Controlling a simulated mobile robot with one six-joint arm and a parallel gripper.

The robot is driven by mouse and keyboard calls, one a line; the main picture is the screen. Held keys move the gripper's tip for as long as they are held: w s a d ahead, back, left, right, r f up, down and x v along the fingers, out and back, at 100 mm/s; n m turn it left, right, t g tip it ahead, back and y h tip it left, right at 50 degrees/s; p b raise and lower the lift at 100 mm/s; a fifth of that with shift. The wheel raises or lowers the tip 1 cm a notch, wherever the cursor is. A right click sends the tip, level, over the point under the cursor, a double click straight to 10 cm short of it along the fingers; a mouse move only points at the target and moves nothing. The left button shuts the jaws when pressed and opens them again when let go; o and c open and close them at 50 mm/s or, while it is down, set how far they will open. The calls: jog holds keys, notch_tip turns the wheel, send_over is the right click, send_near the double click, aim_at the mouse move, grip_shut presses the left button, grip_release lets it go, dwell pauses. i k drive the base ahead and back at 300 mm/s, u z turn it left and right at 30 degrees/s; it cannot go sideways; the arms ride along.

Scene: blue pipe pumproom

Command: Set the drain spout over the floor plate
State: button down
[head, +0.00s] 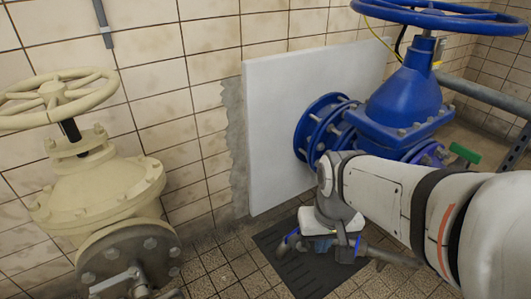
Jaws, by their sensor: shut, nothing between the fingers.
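The floor plate (277,262) is a dark slotted rectangle on the tiled floor, below the white wall panel. My gripper (321,244) hangs above the plate, small in the view, with blue marks on its sides. It is shut and empty. Another short grey pipe fitting (128,279) sticks out of the cream valve's flange at the bottom left.
A cream valve (100,188) with a handwheel (52,92) stands at the left. A blue valve (405,95) with a large blue handwheel sits at the right, above my arm. A grey rail (480,92) and a green lever (464,153) are further right.

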aim_at(290, 241)
jog(key=z, duration=0.1)
jog(key=i, duration=1)
jog(key=u, duration=0.4)
